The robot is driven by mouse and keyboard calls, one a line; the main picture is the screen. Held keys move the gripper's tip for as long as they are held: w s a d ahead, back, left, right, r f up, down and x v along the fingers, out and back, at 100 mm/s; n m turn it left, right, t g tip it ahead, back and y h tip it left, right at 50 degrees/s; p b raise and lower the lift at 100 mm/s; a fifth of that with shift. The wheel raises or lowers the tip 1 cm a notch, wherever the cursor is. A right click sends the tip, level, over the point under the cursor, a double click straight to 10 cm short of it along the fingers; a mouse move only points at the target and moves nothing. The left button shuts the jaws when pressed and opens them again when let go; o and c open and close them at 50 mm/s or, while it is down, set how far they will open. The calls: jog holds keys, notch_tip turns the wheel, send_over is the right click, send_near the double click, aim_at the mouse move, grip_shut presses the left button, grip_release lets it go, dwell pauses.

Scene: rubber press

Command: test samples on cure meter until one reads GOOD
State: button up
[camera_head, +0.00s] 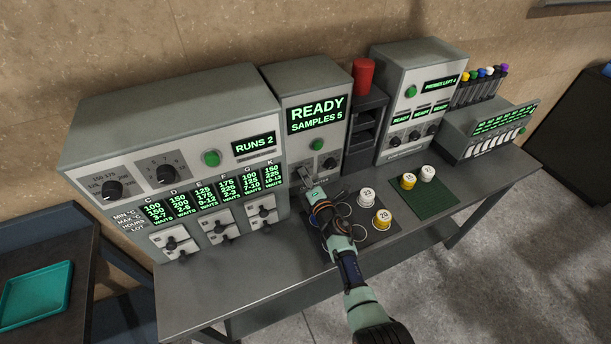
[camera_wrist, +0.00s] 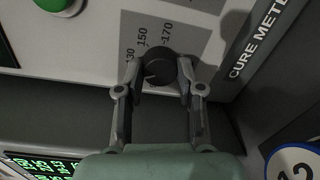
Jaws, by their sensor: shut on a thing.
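The cure meter (camera_head: 317,119) stands mid-bench; its screen reads READY, SAMPLES 5. My gripper (camera_head: 307,178) is at its lower front. In the wrist view my gripper (camera_wrist: 159,74) is shut on a black knob (camera_wrist: 158,60), one finger on each side. The knob sits on a grey scale (camera_wrist: 168,32) marked 130, 150 and 170, beside the CURE METER label. A white sample labelled 23 (camera_head: 366,196) and a yellow sample labelled 20 (camera_head: 382,219) stand on a dark mat (camera_head: 350,237). A yellow sample (camera_head: 408,181) and a white one (camera_head: 428,173) stand on a green mat (camera_head: 437,205).
A large panel (camera_head: 180,150) reading RUNS 2 stands left of the meter. Right are a red cylinder (camera_head: 363,77), a press unit (camera_head: 418,97) and a rack of colored-cap tubes (camera_head: 480,87). A teal tray (camera_head: 36,295) lies far left. The bench front (camera_head: 240,285) is clear.

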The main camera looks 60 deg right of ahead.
jog(key=m+p, duration=0.1)
jog(key=m, duration=0.5)
jog(key=m+p, duration=0.2)
jog(key=m, duration=0.5)
jog(key=shift+r+t+y, duration=0.1)
jog(key=shift+t+y, duration=0.3)
jog(key=shift+m, duration=0.3)
jog(key=o, duration=1.2)
jog(key=shift+c, duration=0.2)
jog(key=shift+s, duration=0.1)
